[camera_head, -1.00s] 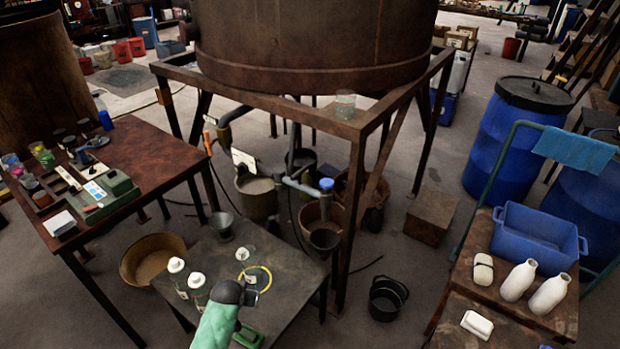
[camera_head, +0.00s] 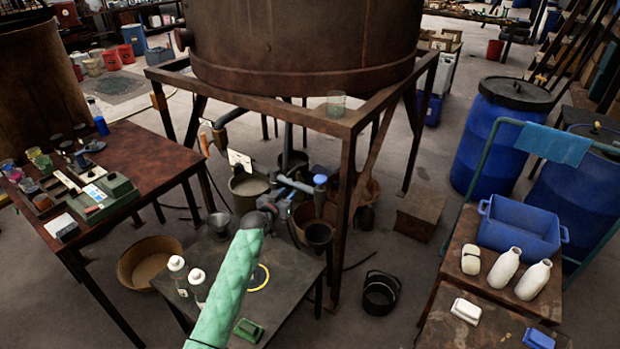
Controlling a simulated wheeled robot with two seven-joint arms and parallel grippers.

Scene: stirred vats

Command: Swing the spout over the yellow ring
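The yellow ring (camera_head: 259,278) lies on the low dark table (camera_head: 292,266); my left arm's green sleeve covers its left part. A grey pipe that looks like the spout (camera_head: 294,184), with a blue cap (camera_head: 320,180) at its right end, is under the big vat, beyond the table's far edge. My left gripper (camera_head: 281,208) is beyond the ring, just below the pipe in the picture. I cannot tell whether it touches the pipe. Its fingers are small and dark, so open or shut is unclear. My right gripper is not in view.
Two white-capped bottles (camera_head: 198,285) stand left of my arm, and a green block (camera_head: 248,331) lies right of it. A rusty frame leg (camera_head: 346,215) stands to the right. A black bucket (camera_head: 380,292) is on the floor.

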